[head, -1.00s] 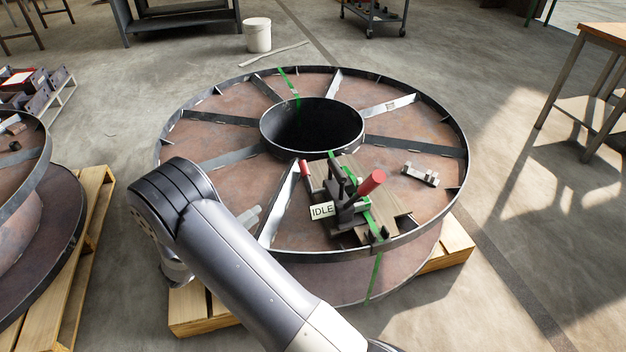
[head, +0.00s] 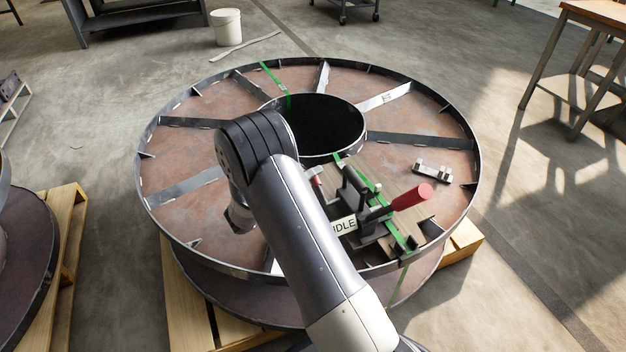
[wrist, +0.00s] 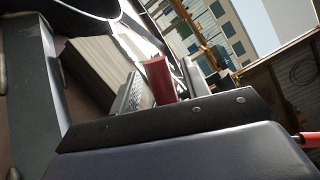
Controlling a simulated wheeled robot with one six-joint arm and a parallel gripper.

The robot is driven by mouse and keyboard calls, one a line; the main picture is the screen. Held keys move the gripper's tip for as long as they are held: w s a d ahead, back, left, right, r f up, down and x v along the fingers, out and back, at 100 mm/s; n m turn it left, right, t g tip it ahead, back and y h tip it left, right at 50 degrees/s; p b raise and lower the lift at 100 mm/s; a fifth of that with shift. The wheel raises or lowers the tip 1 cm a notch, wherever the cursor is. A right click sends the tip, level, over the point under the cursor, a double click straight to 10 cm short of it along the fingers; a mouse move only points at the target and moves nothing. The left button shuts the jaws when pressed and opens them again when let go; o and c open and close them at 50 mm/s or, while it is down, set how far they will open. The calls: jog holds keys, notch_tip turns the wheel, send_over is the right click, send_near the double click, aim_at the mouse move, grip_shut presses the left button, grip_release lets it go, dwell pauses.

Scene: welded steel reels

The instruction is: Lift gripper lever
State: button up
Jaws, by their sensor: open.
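A strapping tool (head: 352,195) sits on the reel's top face, on a wooden board (head: 433,203) with a green strap (head: 391,228) running through it. It has a long red handle (head: 410,197) reaching out to the right and a small red lever (head: 316,181) on its left side, partly behind my arm. My gripper (wrist: 161,72) is open. In the wrist view, a red lever (wrist: 158,82), apparently the small one, shows between the two fingers; contact cannot be told. The gripper is hidden in the head view. A label ending in "DLE" (head: 345,225) is partly covered by my arm.
The large steel reel (head: 185,240) lies on a wooden pallet (head: 190,300). A metal bracket (head: 432,171) lies on its face, right of the tool. A second reel (head: 30,250) stands at left. A workbench (head: 590,70) stands at right; open floor lies between.

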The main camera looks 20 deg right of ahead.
jog(key=shift+w+d, duration=0.15)
jog(key=shift+d, duration=0.3)
grip_shut()
dwell(0.4)
